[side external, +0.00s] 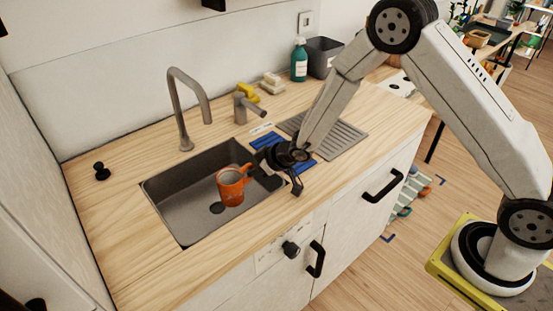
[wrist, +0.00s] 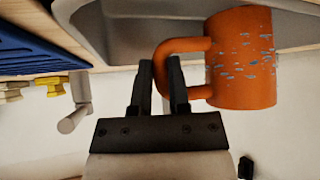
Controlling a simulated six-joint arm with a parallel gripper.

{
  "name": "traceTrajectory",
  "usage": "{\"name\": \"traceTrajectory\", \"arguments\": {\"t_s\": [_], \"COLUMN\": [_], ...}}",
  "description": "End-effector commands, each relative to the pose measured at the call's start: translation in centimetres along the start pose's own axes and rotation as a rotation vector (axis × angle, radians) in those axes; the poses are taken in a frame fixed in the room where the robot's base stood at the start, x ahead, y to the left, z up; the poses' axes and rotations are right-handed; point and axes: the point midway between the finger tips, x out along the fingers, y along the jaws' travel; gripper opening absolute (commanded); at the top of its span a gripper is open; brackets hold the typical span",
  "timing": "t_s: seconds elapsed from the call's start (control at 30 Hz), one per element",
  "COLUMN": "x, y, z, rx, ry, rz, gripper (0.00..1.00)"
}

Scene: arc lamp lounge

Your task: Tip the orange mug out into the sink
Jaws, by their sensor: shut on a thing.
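The orange mug (side external: 231,188) with pale speckles is held over the sink basin and looks close to upright, mouth up. It also shows in the wrist view (wrist: 242,62), on the right. My gripper (wrist: 162,82) is shut on the mug's handle (wrist: 172,48), whose loop passes between the fingers. In the side view my gripper (side external: 259,166) reaches in from the right of the mug. The grey sink (side external: 170,200) has a dark drain (side external: 217,208) below the mug. What is inside the mug cannot be made out.
A tall grey tap (side external: 178,110) stands behind the sink, with a shorter grey fixture (side external: 247,106) right of it. A blue item (side external: 303,165) and a ribbed drainboard (side external: 340,140) lie to the right. A green bottle (side external: 299,63) and dark bin (side external: 323,56) stand behind.

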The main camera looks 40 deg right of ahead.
Motion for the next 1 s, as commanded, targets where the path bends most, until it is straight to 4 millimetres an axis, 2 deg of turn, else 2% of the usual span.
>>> {"name": "traceTrajectory", "arguments": {"t_s": [1.0], "x": [0.3], "y": [-0.69], "z": [0.6], "rx": [0.165], "ry": [-0.076], "rz": [-0.163], "gripper": [0.0]}}
